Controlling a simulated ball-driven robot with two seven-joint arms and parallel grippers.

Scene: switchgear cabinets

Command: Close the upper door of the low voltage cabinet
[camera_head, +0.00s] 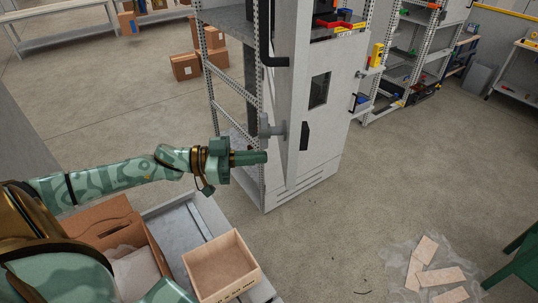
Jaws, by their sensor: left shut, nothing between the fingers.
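The low voltage cabinet (320,140) stands upright at the centre, a tall light grey box. Its front has a small dark window and a black handle (304,136). Higher up, an open section shows a red part (334,23) inside. A narrow pale panel (285,85) with a black bent handle (274,61) stands at the cabinet's left edge; I cannot tell for sure that it is the upper door swung open. My left gripper (265,157) is shut and empty, in front of the cabinet's lower left part; contact is unclear. My right gripper is out of view.
A grey metal shelf frame (212,70) stands left of the cabinet. A grey cart (205,217) with a wooden box (222,268) and a brown carton (100,222) is near me. Wooden pieces (440,276) lie on the floor at lower right.

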